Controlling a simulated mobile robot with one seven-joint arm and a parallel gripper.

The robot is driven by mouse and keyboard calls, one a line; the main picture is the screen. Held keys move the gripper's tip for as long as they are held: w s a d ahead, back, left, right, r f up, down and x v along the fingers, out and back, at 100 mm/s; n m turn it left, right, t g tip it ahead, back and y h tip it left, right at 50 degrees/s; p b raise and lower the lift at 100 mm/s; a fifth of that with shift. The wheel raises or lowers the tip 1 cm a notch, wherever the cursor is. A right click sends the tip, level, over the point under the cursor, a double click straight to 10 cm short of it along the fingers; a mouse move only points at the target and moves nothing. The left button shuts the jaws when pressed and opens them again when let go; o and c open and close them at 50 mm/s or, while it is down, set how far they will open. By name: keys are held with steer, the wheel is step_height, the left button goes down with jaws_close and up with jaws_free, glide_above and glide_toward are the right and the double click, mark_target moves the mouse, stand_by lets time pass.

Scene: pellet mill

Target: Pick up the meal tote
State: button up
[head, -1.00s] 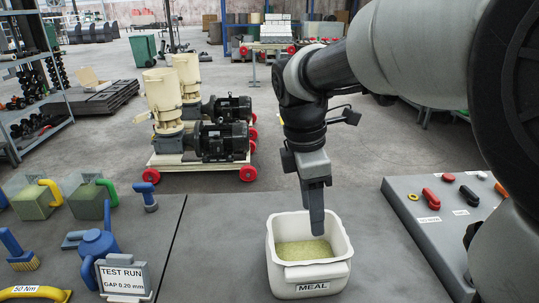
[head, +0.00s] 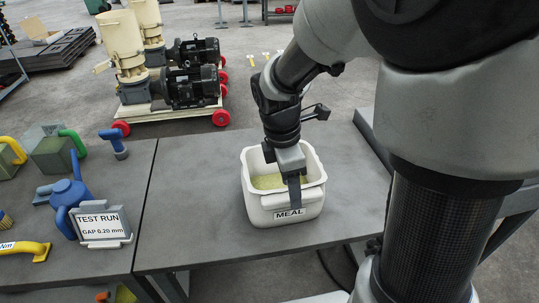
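The meal tote (head: 254,211), a white open tub with a "MEAL" label on its near side, stands upright on the grey table and holds yellow-green meal (head: 267,182). My gripper (head: 294,198) points down at the tote's near rim, right of the middle, with a dark finger in front of the near wall beside the label. A second finger is hidden behind it, so I cannot tell the gap or whether it grips the rim. The tote sits flat on the table.
A "TEST RUN" sign (head: 103,224), a blue watering can (head: 68,198), a yellow handle (head: 26,249) and a blue-handled tool (head: 114,144) are on the left table. The table around the tote is clear. Pellet machines on a red-wheeled cart (head: 172,111) stand behind.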

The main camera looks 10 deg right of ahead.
steer(key=shift+d+f, duration=0.1)
steer(key=shift+f, duration=0.35)
steer(key=shift+c, duration=0.2)
jaws_close()
steer(key=shift+w+r, duration=0.1)
stand_by(0.9)
